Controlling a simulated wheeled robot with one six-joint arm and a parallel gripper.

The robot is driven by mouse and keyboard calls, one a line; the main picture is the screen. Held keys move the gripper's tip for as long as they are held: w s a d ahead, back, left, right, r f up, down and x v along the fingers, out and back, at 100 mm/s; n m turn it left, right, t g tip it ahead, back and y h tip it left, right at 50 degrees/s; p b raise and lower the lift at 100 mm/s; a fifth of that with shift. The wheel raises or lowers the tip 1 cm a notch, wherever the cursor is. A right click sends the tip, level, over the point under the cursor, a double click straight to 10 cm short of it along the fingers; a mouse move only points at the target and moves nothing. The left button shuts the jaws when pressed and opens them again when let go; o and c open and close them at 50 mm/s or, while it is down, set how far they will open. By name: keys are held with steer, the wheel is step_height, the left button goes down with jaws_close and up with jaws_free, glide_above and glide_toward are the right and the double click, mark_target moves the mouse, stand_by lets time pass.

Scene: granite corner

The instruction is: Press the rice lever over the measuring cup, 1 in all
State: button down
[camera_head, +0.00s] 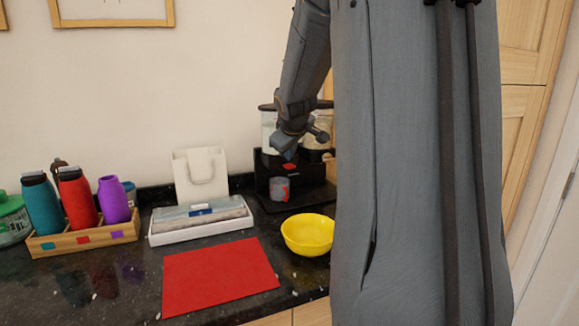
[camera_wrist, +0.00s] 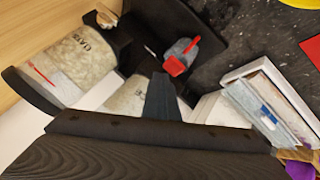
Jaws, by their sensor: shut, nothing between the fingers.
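A dark dispenser (camera_head: 303,192) with two clear canisters stands against the wall. The left canister (camera_head: 268,128) holds pale grain; in the wrist view (camera_wrist: 128,97) it is partly behind my gripper. The right canister (camera_head: 319,146), seen also in the wrist view (camera_wrist: 82,62), carries lettering that seems to read OATS. The grey measuring cup (camera_head: 278,189) with a red handle stands below the left canister, also in the wrist view (camera_wrist: 181,50). My gripper (camera_head: 288,153) is shut and empty at the dispenser's front, above the cup. A red patch (camera_head: 291,166) shows just below it; I cannot make out the lever.
A yellow bowl (camera_head: 308,235) and a red mat (camera_head: 219,277) lie in front. A white tray (camera_head: 200,229) with a flat packet sits left of the dispenser. A wooden rack (camera_head: 84,240) of bottles stands farther left. My arm hides the counter's right side.

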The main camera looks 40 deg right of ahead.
mark_target(290, 166)
steer(key=shift+f, duration=0.1)
steer(key=shift+f+b, duration=0.3)
steer(key=shift+b, duration=0.05)
steer(key=shift+f+b, duration=0.65)
steer(key=shift+f, duration=0.2)
stand_by(1.0)
stand_by(0.4)
steer(key=shift+r+p, duration=1.05)
steer(key=shift+r, duration=0.2)
steer(key=shift+r, duration=0.1)
step_height(290, 166, up, 5)
steer(key=p, duration=0.4)
